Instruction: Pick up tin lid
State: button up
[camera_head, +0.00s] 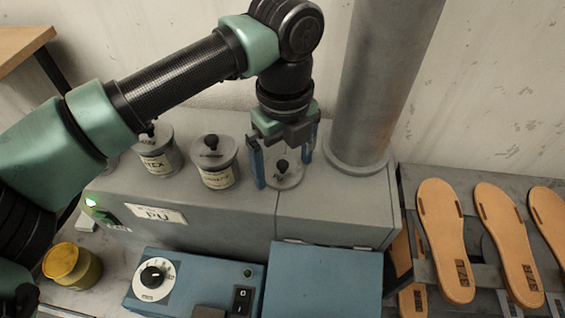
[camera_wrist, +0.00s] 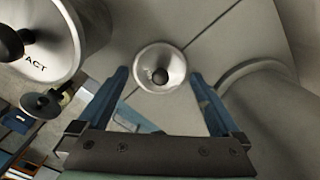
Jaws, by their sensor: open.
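A round grey tin lid (camera_head: 284,176) with a black knob lies on top of the grey cabinet, by the thick grey column. In the wrist view the lid (camera_wrist: 160,68) shows as a pale disc with its dark knob in the middle, just beyond the fingertips. My gripper (camera_head: 283,172) is open, pointing down over the lid, with one blue finger on each side of the knob. The fingers also show in the wrist view (camera_wrist: 160,75), with nothing held between them. Whether the fingertips touch the cabinet top, I cannot tell.
Two lidded, labelled tins (camera_head: 215,165) (camera_head: 157,152) stand left of my gripper on the cabinet (camera_head: 330,208). The column (camera_head: 385,80) rises close on the right. Blue boxes (camera_head: 322,283), a yellow tin (camera_head: 72,266) and a rack with sandal soles (camera_head: 446,240) are lower down.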

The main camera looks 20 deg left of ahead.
jog(key=c, duration=1)
